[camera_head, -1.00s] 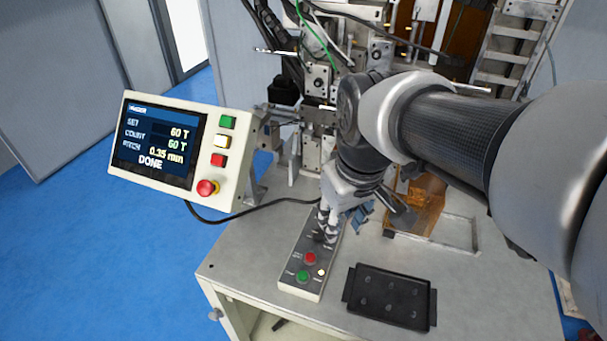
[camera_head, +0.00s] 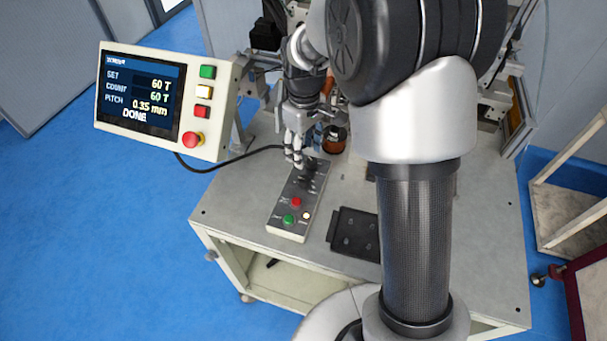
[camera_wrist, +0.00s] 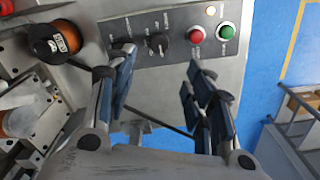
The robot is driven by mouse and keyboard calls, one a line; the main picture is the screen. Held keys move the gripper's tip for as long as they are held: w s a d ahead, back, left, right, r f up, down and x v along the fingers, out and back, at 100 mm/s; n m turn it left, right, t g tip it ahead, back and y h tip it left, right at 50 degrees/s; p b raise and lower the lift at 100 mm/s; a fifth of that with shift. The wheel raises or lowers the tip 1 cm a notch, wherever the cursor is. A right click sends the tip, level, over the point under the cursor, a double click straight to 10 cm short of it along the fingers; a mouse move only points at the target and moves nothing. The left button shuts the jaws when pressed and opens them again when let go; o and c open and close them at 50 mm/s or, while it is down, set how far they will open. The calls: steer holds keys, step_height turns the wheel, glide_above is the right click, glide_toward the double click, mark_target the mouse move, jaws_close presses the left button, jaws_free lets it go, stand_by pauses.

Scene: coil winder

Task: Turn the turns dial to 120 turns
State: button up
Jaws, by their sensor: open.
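The control box (camera_head: 271,232) lies on the machine table, with a red button (camera_head: 296,202) and a green button (camera_head: 289,219). Its far part, with the dials, is partly covered by my gripper (camera_head: 295,160) in the head view. The wrist view shows two black dials: one nearer the buttons (camera_wrist: 157,41) and one farther from them (camera_wrist: 122,46). Their labels are too small to read, so I cannot tell which sets the turns. The display (camera_head: 141,92) reads SET 60 T, COUNT 60 T, DONE.
A red emergency stop (camera_head: 193,140) and several buttons sit beside the display. A black tray (camera_head: 345,236) lies right of the control box, partly hidden by my arm. A copper-coloured spool (camera_wrist: 55,42) stands near the dials. The table's front-left corner (camera_head: 208,215) is bare.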

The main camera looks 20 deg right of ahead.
mark_target(304, 179)
step_height(304, 179, down, 12)
steer(key=shift+r+b, duration=0.2)
steer(key=shift+b, duration=0.7)
steer(key=shift+c, duration=0.2)
steer(key=c, duration=1)
